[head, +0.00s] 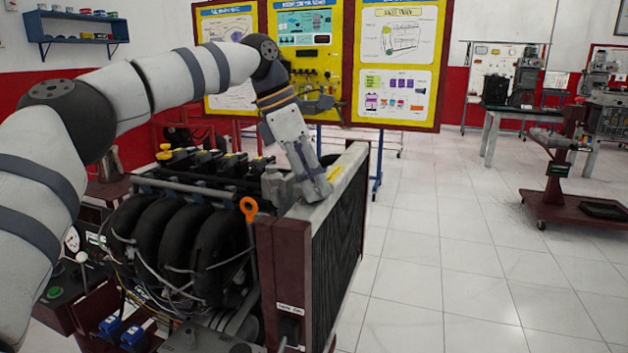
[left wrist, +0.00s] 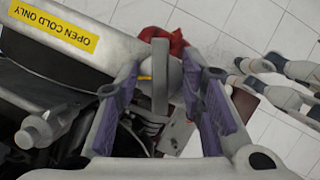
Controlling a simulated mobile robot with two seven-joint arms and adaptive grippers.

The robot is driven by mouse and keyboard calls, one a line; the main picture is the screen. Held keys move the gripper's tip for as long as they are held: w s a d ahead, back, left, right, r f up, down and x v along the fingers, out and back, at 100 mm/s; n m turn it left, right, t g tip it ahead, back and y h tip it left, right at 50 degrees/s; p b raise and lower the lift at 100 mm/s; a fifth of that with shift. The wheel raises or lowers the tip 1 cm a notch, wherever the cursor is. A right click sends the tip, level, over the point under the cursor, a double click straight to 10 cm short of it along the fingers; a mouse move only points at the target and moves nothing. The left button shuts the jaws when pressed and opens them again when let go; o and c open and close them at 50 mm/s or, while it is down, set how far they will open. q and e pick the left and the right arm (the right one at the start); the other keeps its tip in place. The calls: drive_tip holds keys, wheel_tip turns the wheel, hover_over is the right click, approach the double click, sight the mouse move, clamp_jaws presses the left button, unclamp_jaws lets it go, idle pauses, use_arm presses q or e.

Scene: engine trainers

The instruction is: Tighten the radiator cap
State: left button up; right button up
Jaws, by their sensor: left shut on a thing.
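The radiator (head: 338,240) stands upright at the front of the engine trainer, with a dark core and a grey top tank. In the left wrist view a yellow "OPEN COLD ONLY" label (left wrist: 53,27) lies on the tank. The grey radiator cap (left wrist: 160,78), with a raised bar across it, sits between the purple-padded fingers of my left gripper (left wrist: 163,72), which is shut on it. In the head view my left gripper (head: 316,188) reaches down onto the radiator's top and hides the cap. My right gripper is not clearly seen.
The engine (head: 190,225), with black intake pipes and an orange-handled dipstick (head: 249,208), is close left of the radiator. Display boards (head: 400,60) stand behind. A red wheeled stand (head: 570,205) is at the right. Tiled floor right of the radiator is clear.

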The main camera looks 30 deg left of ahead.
use_arm(q)
drive_tip(key=m+g+b, duration=0.1)
drive_tip(key=m, duration=0.2)
drive_tip(key=shift+w+f+h, duration=0.1)
drive_tip(key=shift+w+h, duration=0.05)
drive_tip(key=shift+h, duration=0.15)
drive_tip(key=shift+m+g, duration=0.3)
drive_tip(key=shift+m, duration=0.6)
use_arm(e)
drive_tip(key=shift+s+f+g, duration=0.3)
drive_tip(key=shift+s+f, duration=0.55)
drive_tip(key=shift+s, duration=0.05)
use_arm(q)
drive_tip(key=shift+r, duration=0.2)
drive_tip(key=o, duration=1.1)
